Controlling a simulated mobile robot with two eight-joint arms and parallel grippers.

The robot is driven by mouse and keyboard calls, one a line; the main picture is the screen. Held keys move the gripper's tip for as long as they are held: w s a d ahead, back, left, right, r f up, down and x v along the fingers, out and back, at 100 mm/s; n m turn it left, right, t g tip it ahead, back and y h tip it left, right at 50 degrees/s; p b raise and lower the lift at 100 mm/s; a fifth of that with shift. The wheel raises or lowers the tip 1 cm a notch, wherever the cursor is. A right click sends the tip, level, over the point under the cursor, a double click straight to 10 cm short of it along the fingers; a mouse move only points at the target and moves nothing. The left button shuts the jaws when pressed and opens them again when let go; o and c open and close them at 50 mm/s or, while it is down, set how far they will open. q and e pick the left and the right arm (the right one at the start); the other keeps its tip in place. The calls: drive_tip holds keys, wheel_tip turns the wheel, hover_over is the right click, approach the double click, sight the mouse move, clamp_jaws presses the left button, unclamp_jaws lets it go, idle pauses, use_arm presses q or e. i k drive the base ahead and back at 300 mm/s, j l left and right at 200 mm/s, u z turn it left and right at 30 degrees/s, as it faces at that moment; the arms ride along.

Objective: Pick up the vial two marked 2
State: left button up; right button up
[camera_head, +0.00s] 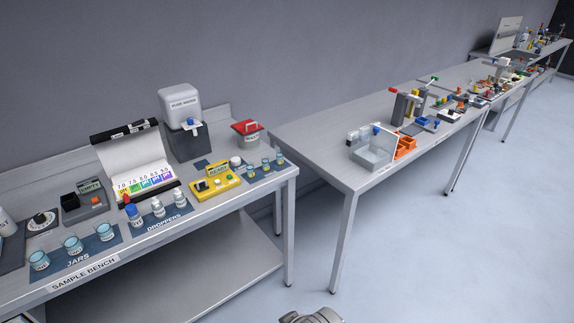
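Three small glass vials with yellow and blue tones stand in a row on a blue mat (244,181) at the right end of the sample bench. They are the left vial (250,172), the middle vial (266,165) and the right vial (279,160). Their markings are too small to read, so I cannot tell which one is marked 2. No gripper fingers show. A grey part, apparently of my own body, shows at the bottom edge, well away from the vials.
The sample bench (200,222) also holds jars (72,246), droppers (158,208), a yellow device (215,184), a colour chart (146,187), a red-lidded container (247,136) and a pure water tank (182,107). A second table (310,142) stands right, beyond a gap. The floor in front is clear.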

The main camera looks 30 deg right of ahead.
sight(264, 160)
drive_tip(key=l+z, duration=0.1)
drive_tip(key=l, duration=0.4)
drive_tip(key=i+l+z, duration=0.15)
drive_tip(key=l, duration=0.35)
drive_tip(key=l+z, duration=0.1)
drive_tip(key=l, duration=0.4)
